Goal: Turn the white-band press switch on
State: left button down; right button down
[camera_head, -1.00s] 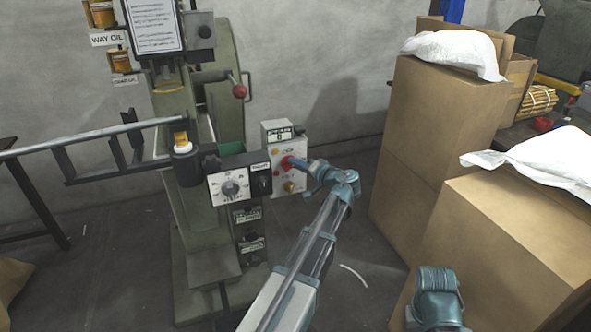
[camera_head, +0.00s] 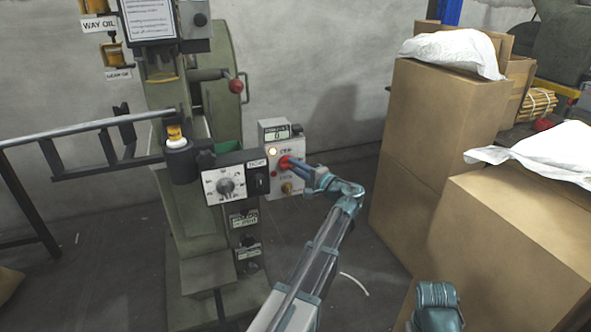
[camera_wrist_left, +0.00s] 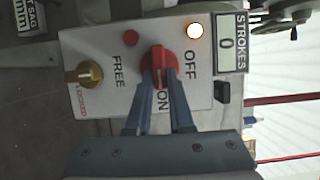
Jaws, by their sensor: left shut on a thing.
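The switch is a red rotary knob (camera_head: 284,163) on a light grey control box (camera_head: 287,191) at the side of a green press (camera_head: 185,222). In the left wrist view the red knob (camera_wrist_left: 159,60) sits among the labels OFF, ON and FREE. My left gripper (camera_head: 292,164) is shut on the knob, with a blue finger on each side of its grip. In the wrist view the grip lies in line with the fingers (camera_wrist_left: 160,80). A lamp (camera_wrist_left: 195,31) near OFF glows. No white band is clearly readable on the press. My right gripper is not seen.
A strokes counter (camera_wrist_left: 229,42) reads 0 above the box. A brass knob (camera_wrist_left: 83,76) and a small red button (camera_wrist_left: 130,38) are close to the switch. A black dial box (camera_head: 232,190) stands left of it. Tall cardboard boxes (camera_head: 432,130) stand to the right.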

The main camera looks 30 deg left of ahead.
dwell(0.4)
pick_arm(q)
jog(key=c, duration=0.8)
grip_release()
jog(key=v, duration=1.4)
